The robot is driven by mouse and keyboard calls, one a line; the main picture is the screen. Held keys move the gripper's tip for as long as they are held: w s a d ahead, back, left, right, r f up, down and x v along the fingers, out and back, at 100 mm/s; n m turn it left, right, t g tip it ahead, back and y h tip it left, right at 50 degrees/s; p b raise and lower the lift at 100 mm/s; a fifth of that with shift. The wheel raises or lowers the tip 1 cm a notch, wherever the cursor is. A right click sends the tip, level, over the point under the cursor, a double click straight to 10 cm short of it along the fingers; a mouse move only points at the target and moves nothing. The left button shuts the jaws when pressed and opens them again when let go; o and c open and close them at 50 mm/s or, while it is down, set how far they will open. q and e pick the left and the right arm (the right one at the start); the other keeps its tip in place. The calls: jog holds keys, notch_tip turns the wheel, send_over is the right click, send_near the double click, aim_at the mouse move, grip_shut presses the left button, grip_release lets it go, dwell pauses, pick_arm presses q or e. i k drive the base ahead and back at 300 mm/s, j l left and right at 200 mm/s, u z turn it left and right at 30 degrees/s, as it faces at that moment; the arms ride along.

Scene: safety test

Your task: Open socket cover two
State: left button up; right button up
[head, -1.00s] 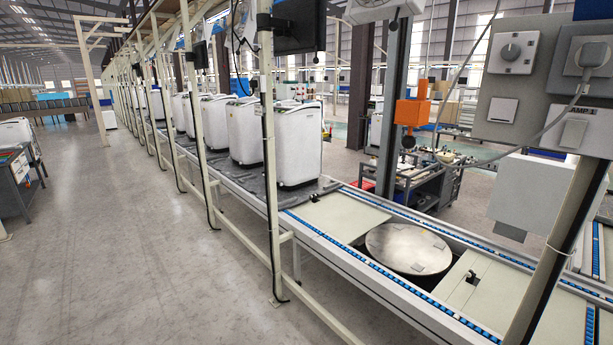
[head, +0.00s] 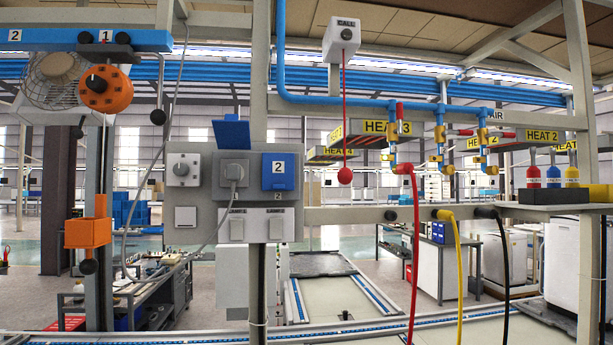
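A grey electrical panel (head: 205,190) is mounted on a post near the middle of the head view. At its upper right is a blue socket cover marked 2 (head: 278,172), lying flat and shut over its socket. Left of it a second blue cover (head: 231,134) stands raised above a socket with a grey plug (head: 235,174) in it. What lies behind cover two is hidden. Neither of my grippers is in view.
A grey cable hangs from the plug. Red, yellow and black hoses hang at right. An orange box (head: 88,233) is at left.

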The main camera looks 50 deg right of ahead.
aim_at(278, 169)
jog(key=j+z, duration=0.1)
jog(key=z, duration=1.3)
jog(key=k+l, duration=0.05)
jog(key=l, duration=0.05)
